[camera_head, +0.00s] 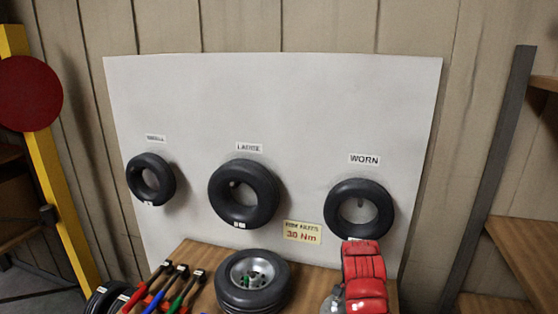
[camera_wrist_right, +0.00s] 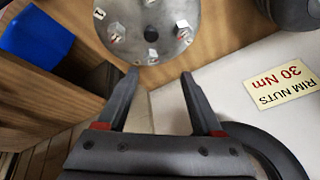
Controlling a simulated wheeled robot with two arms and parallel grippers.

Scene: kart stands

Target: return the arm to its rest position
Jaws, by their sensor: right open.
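My right gripper (camera_wrist_right: 160,85) is open and empty in the right wrist view. Its two dark fingers reach toward a grey metal disc with nuts (camera_wrist_right: 150,30), apart from it as far as I can tell. In the head view only part of this disc (camera_head: 331,301) shows at the lower edge. A red jointed shape beside it covers some of the bench; it seems to be my right arm, and I cannot make out its fingers there. My left gripper is not in the head view.
A wheel with a tyre (camera_head: 252,281) lies on the wooden bench, with coloured-handled tools (camera_head: 170,290) to its left. Three tyres hang on the white board (camera_head: 300,110), above a torque sign (camera_head: 302,232). A blue object (camera_wrist_right: 36,40) sits by a wooden box wall.

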